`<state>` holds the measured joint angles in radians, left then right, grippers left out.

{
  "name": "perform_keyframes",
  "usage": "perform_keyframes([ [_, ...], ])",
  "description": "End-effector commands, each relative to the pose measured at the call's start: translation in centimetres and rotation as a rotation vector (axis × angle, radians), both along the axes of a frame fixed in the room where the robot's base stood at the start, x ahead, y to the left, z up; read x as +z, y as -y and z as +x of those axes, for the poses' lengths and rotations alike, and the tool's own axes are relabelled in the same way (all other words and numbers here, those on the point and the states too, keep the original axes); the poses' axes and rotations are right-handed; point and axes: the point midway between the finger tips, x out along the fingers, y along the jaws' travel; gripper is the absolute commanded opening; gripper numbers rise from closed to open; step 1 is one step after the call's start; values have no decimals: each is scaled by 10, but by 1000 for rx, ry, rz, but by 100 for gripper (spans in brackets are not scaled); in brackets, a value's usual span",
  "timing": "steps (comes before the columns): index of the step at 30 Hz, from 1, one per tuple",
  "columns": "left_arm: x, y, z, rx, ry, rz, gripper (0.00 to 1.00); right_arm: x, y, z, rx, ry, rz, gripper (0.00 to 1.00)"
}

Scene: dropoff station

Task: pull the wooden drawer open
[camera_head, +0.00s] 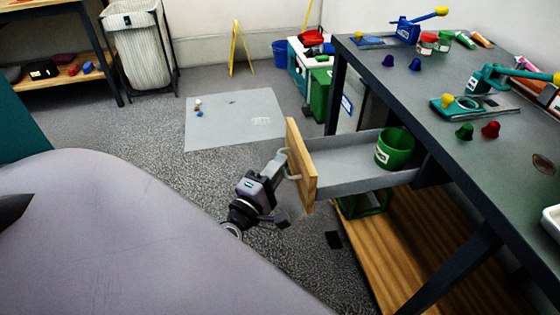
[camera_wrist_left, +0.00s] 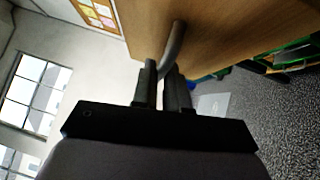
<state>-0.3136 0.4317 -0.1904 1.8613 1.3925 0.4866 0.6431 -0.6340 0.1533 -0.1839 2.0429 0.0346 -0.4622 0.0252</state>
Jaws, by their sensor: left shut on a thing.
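The wooden drawer (camera_head: 301,166) stands well out from under the dark workbench in the head view. Its grey tray shows, and a green cup (camera_head: 395,148) stands inside it. My left gripper (camera_head: 284,165) is at the drawer's front, shut on the drawer handle. In the left wrist view, the curved grey handle (camera_wrist_left: 175,42) runs between the two dark fingers (camera_wrist_left: 162,85), with the wooden front (camera_wrist_left: 225,35) beyond. My right gripper is not in view.
The workbench top (camera_head: 415,95) carries coloured cups, lever devices and tubes. A wooden shelf (camera_head: 385,245) lies below the drawer. A green bin (camera_head: 320,92) and a blue bucket (camera_head: 280,53) stand behind. The carpet left of the drawer is clear around a light mat (camera_head: 235,135).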

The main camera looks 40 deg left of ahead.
Motion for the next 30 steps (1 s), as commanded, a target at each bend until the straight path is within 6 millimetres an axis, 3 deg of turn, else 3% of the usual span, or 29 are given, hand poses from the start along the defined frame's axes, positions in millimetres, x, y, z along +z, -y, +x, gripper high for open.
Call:
perform_keyframes([
  [1, -1, 0, 0, -1, -1, 0, 0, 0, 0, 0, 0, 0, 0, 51],
  [3, -1, 0, 0, 0, -1, 0, 30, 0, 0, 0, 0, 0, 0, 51],
  [4, -1, 0, 0, 0, -1, 0, 36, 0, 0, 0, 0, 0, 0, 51],
  [16, -2, 1, -6, 0, -2, 1, 36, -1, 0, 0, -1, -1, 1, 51],
  [30, -10, 8, -62, 0, -4, 1, 36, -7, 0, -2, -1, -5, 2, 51],
])
